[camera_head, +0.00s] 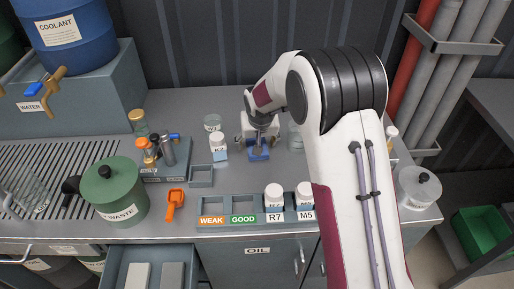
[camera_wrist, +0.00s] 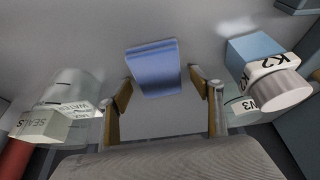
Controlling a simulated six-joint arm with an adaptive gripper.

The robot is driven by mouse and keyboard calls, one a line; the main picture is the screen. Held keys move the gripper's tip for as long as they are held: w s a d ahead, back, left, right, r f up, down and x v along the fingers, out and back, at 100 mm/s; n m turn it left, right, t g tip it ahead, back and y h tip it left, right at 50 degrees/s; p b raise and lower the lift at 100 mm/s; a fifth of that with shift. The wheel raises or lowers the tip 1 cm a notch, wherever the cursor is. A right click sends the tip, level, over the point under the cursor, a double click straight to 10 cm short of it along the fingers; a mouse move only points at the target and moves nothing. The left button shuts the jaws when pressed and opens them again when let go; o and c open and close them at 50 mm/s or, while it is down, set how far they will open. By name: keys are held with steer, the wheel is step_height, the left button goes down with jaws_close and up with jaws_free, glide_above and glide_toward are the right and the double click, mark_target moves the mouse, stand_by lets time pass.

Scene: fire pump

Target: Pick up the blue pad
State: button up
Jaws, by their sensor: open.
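The blue pad (camera_head: 258,154) lies on the grey bench top, directly below my gripper (camera_head: 257,138) in the head view. In the wrist view the blue pad (camera_wrist: 154,68) shows as a slightly tilted, curved-looking blue rectangle. My gripper (camera_wrist: 164,82) is open, with one tan-lined finger on each side of the pad's lower part in that view. The jaws hold nothing. I cannot tell how much height separates the fingertips from the pad.
A white-capped K2 bottle (camera_wrist: 282,88) with a light blue block stands close to the right finger. Clear jars (camera_wrist: 70,92) stand close to the left finger. In the head view, a labelled rack (camera_head: 243,218) with R7 and M5 bottles lies in front, and an orange scoop (camera_head: 174,203) lies left.

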steer(key=c, duration=1)
steer(key=shift+r, duration=5.25)
